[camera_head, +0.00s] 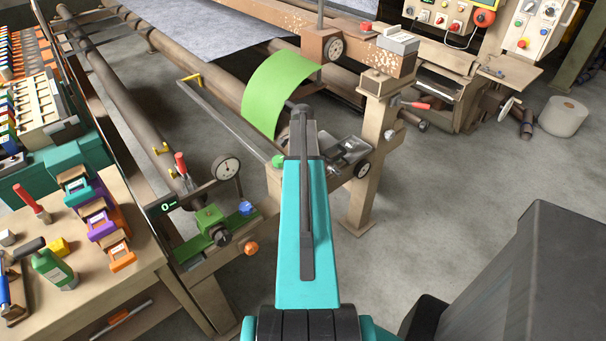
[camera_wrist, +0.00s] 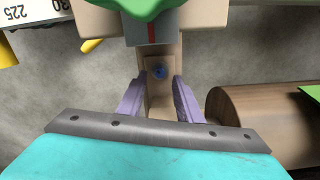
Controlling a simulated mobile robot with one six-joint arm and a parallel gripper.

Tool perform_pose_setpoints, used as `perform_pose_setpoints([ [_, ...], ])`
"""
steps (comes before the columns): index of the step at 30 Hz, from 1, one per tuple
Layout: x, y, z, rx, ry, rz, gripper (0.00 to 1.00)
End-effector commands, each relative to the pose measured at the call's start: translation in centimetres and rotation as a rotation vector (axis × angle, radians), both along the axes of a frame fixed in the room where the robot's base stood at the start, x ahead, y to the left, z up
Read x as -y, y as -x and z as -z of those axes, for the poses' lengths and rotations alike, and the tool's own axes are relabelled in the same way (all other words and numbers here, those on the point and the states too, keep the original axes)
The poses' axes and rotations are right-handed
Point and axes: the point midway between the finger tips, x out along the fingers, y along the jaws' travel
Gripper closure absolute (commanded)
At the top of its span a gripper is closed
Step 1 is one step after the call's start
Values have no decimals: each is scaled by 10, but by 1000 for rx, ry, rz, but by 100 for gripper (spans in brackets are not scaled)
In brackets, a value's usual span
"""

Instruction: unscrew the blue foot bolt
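In the wrist view, a small dark blue bolt (camera_wrist: 159,72) sits on a tan bracket or foot (camera_wrist: 157,95), beneath a grey block with a red line. My gripper (camera_wrist: 160,84) is open. Its two pale purple fingers stand apart on either side of the tan part, with the bolt seen between and just beyond their tips. I see no contact with the bolt. In the head view, a blue knob (camera_head: 246,208) stands beside a green block (camera_head: 210,217); I cannot tell whether it is the same bolt. My arm hides the gripper there.
A brown roller (camera_wrist: 265,120) lies close to the right finger in the wrist view. A numbered scale (camera_wrist: 40,12) and a green part (camera_wrist: 150,5) are at the top. In the head view, a tool bench (camera_head: 130,285) stands left, with clear grey floor (camera_head: 430,200) right.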

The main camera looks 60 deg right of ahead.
Motion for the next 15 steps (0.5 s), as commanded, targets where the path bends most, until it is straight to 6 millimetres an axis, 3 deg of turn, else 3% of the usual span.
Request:
perform_pose_setpoints([
  [7,0,0,20,0,0,1,68],
  [15,0,1,27,0,0,1,68],
])
